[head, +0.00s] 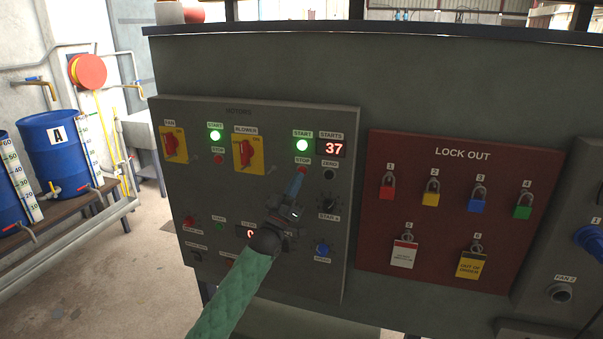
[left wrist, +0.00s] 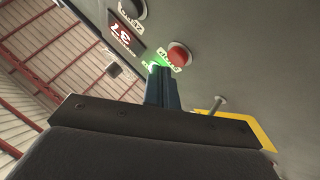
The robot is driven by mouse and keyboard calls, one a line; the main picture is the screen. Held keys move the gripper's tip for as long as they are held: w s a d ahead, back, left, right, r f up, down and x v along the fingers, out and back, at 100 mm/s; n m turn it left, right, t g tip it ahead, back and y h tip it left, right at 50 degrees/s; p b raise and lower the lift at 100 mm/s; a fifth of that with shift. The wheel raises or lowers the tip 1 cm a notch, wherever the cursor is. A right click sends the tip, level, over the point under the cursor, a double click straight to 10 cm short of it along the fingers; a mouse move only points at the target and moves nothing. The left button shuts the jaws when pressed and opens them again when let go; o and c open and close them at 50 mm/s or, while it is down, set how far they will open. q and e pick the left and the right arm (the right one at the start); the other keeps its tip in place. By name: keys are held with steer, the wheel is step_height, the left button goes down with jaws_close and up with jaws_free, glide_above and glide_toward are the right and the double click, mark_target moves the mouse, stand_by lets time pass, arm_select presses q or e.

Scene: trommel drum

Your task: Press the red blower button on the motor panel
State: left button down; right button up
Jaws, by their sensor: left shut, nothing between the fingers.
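The grey motor panel (head: 273,115) carries the blower's yellow and red switch (head: 248,153). To the switch's right are a lit green START button (head: 302,145) and a red button (head: 301,170) by the STOP label. My left gripper (head: 298,178) is shut and empty, its blue fingers pointing up at the red button and partly covering it. In the left wrist view the red button (left wrist: 179,56) stands just beyond and right of the shut fingertips (left wrist: 162,72); I see no clear contact. My right gripper is not in view.
A fan switch (head: 174,145) with its own lit START button (head: 215,135) and red button (head: 218,159) is at left. A STARTS display (head: 331,147) reads 37. A black knob (head: 329,174) is close right of the fingertips. The red lockout board (head: 455,220) holds several padlocks.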

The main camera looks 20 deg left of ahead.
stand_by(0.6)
arm_select(q)
steer(key=shift+w, duration=0.15)
steer(key=shift+w, duration=0.3)
steer(key=shift+w+b, duration=0.4)
steer(key=shift+b, duration=0.05)
stand_by(0.7)
steer(key=shift+s, duration=0.85)
